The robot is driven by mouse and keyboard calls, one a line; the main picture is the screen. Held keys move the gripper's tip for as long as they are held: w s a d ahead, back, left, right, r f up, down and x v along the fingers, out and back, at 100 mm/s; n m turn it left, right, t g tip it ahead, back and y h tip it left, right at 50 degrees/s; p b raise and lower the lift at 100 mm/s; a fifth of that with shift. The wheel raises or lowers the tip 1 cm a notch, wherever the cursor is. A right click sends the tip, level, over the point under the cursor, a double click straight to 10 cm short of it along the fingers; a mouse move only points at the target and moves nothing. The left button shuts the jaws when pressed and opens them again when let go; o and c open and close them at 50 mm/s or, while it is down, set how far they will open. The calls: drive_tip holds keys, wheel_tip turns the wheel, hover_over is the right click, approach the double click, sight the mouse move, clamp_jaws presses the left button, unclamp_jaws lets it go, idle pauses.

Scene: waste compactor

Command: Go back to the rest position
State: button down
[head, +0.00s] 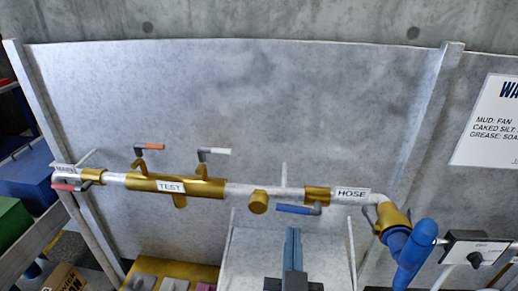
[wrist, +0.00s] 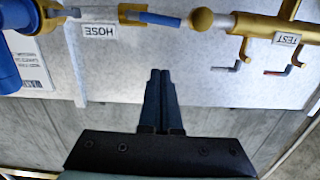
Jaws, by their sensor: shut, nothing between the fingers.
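My gripper (wrist: 160,75) points at the grey panel in the wrist view, its two dark blue-grey fingers together with nothing between them. In the head view my gripper (head: 292,232) shows at the bottom centre, below the pipe and apart from it. The pipe (head: 240,189) runs across the panel with brass fittings and signs reading TEST (head: 171,187) and HOSE (head: 351,194). A blue-handled valve (head: 297,209) sits left of the HOSE sign, and a red-handled valve (head: 68,187) is at the far left.
A blue hose end (head: 412,255) sticks out at the right. A white sign (head: 488,125) hangs on the panel. Blue and green bins (head: 12,222) stand at the left. A yellow surface (head: 190,273) with grey blocks lies below the pipe. The panel above the pipe is bare.

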drive_tip(key=a+r+t+y, duration=0.1)
drive_tip(key=a+r+t, duration=0.15)
drive_tip(key=r, duration=0.95)
drive_tip(key=a+r+t, duration=0.2)
drive_tip(key=r+t, duration=0.1)
drive_tip(key=r, duration=0.8)
drive_tip(key=s+a+r+n+t+y, duration=0.1)
drive_tip(key=s+r, duration=0.3)
drive_tip(key=r, duration=0.4)
drive_tip(key=s+a+r+n+t+y, duration=0.1)
drive_tip(key=s+a+r+t, duration=0.2)
drive_tip(key=r, duration=0.6)
drive_tip(key=shift+s+r+n+t, duration=0.25)
drive_tip(key=shift+s+n+t, duration=0.05)
drive_tip(key=shift+s+t, duration=0.2)
drive_tip(key=shift+d, duration=0.15)
